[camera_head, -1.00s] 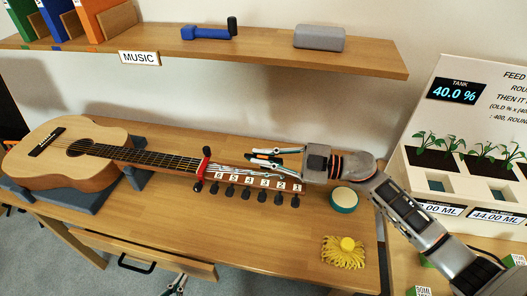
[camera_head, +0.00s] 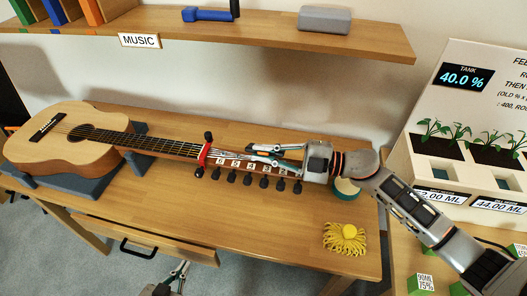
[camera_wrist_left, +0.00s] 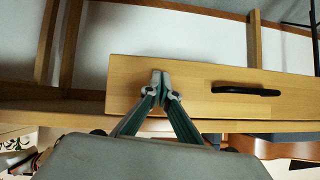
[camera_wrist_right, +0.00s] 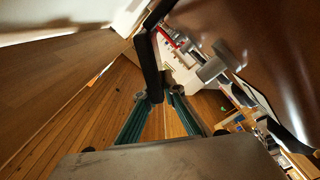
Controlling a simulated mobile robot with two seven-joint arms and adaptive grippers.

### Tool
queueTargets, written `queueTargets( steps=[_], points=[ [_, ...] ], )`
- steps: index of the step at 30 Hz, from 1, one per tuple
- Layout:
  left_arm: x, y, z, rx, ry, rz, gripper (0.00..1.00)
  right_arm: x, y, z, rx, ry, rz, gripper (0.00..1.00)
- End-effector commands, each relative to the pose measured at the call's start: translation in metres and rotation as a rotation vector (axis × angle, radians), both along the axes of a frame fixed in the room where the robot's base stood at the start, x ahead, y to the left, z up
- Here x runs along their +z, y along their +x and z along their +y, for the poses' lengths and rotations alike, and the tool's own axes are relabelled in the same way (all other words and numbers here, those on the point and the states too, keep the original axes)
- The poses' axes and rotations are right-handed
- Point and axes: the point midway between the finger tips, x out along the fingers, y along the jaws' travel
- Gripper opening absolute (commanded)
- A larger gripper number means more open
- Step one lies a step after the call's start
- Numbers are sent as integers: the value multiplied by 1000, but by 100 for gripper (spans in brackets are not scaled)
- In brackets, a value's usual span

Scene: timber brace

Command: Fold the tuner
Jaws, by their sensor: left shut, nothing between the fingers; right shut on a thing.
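The guitar (camera_head: 65,152) lies with its neck pointing right. A red clamp-like piece with a dark knob (camera_head: 204,155) sits where the neck meets the headstock. My right gripper (camera_head: 250,154) is over the headstock from the right. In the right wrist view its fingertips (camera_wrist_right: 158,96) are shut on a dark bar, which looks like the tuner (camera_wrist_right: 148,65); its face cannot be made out. The bar is hard to see in the head view. My left gripper (camera_head: 185,265) is low, in front of the drawer; in the left wrist view its fingertips (camera_wrist_left: 160,78) are shut and empty.
Several dark tuning pegs with number labels (camera_head: 235,166) line the headstock. A round teal-sided pad (camera_head: 346,188) lies partly behind my right wrist. A yellow tufted thing (camera_head: 345,238) is at front right. The drawer (camera_head: 140,240) stands out; a shelf (camera_head: 270,40) hangs above.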

Motion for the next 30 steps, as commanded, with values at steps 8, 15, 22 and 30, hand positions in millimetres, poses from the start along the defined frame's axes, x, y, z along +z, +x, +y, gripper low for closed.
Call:
queueTargets(
  steps=[8,15,22,30],
  points=[
    [0,0,0,0,0,0,0,0,0,0,1,1,1,23],
    [-1,-1,0,0,2,3,0,0,0,0,0,1,2,23],
    [-1,-1,0,0,1,2,0,-1,-6,-20,0,-1,4,23],
    [0,-1,0,0,0,1,0,-1,-18,-60,-1,-2,4,23]
  ],
)
